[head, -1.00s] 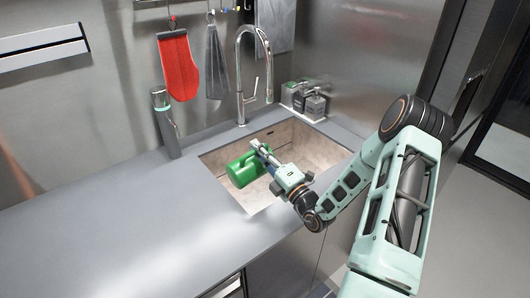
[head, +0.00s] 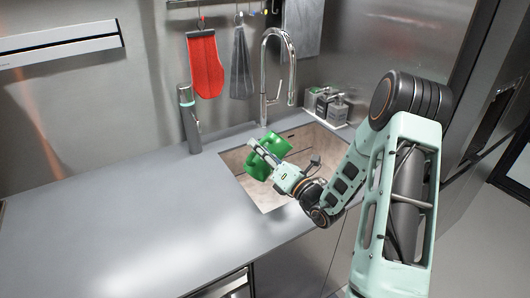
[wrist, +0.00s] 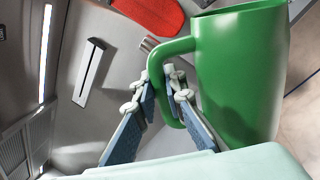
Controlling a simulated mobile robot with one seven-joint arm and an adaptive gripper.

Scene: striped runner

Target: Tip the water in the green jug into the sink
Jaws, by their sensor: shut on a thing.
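The green jug (head: 258,166) is held over the left part of the sink (head: 271,197), tilted, in the head view. In the wrist view the jug (wrist: 240,75) fills the right side, its rim at the top and its handle towards my fingers. My gripper (head: 263,153) is shut on the jug's handle; the wrist view shows the fingers (wrist: 165,92) at the handle. The inside of the jug is hidden, and I see no water or stream. Part of the sink floor is hidden behind the jug and my arm.
A tall chrome faucet (head: 288,62) stands behind the sink. A dark cylindrical bottle (head: 190,120) stands on the counter to the left. A red mitt (head: 205,65) and a grey cloth (head: 241,72) hang behind. The left counter (head: 120,220) is clear.

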